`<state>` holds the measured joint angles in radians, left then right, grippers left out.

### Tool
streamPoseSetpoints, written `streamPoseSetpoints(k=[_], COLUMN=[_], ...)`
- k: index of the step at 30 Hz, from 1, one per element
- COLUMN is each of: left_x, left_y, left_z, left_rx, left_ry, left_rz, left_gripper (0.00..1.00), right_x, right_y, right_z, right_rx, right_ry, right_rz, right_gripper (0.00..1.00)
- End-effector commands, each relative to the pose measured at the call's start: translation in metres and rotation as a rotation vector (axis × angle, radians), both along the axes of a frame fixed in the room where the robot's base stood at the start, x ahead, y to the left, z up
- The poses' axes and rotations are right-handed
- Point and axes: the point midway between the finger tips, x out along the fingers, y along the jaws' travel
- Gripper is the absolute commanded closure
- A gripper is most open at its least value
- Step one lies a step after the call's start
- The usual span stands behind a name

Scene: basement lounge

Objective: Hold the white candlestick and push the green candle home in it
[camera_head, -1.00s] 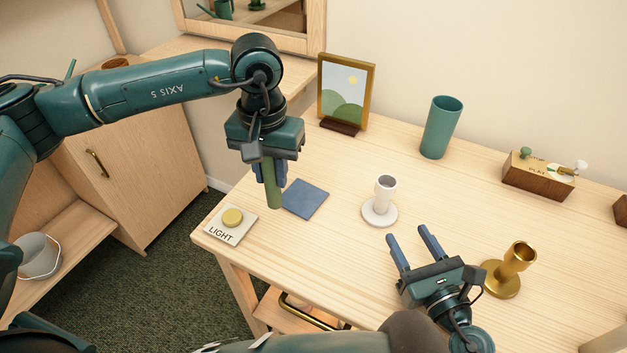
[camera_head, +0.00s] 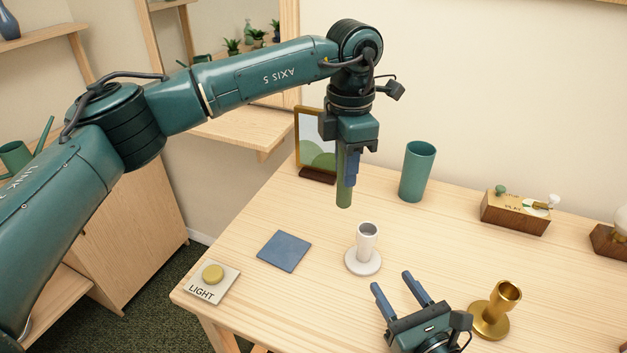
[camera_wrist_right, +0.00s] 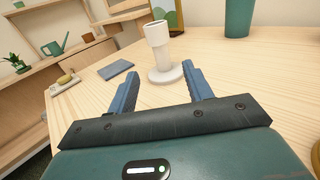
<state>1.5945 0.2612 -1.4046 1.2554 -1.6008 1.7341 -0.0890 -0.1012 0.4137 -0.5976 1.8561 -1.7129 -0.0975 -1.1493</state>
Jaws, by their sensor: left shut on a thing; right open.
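The white candlestick (camera_head: 366,246) stands upright on the wooden table, its socket open at the top and empty. It also shows in the right wrist view (camera_wrist_right: 160,50), just beyond my right fingers. My left gripper (camera_head: 347,170) points down and is shut on the green candle (camera_head: 344,194). The candle hangs upright, its lower end above the table and a little up and left of the candlestick in the head view. My right gripper (camera_head: 396,291) is open and empty, low over the table, with its fingers towards the candlestick and apart from it.
A brass candlestick (camera_head: 492,316) stands right of my right gripper. A teal cup (camera_head: 416,172), a framed picture (camera_head: 309,135) and a wooden box (camera_head: 514,213) stand at the back. A blue mat (camera_head: 284,251) and a LIGHT button (camera_head: 212,275) lie at left.

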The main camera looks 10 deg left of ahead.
Motion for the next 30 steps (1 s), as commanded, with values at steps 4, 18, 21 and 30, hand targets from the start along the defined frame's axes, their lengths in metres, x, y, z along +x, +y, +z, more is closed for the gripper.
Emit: streamPoseSetpoints(k=[4, 18, 21, 30], left_x=[0.004, 0.007, 0.007, 0.007], left_y=[-0.026, -0.052, -0.052, -0.052], left_z=[0.014, 0.03, 0.029, 0.029], left_rx=[0.002, 0.006, 0.006, 0.006], left_ry=[0.001, 0.003, 0.003, 0.003], left_rz=[0.306, 0.686, 0.685, 0.683], left_gripper=[0.98, 0.98, 0.98, 0.98], right_x=[0.0, 0.007, 0.016, 0.062], right_y=[0.0, 0.004, 0.01, 0.039], right_z=[0.0, 0.001, 0.001, 0.001], right_rx=[0.0, 0.002, 0.004, 0.002], right_ry=[0.0, -0.001, 0.0, -0.001], right_rz=[0.0, -0.003, -0.005, -0.001], right_gripper=[0.49, 0.49, 0.49, 0.49])
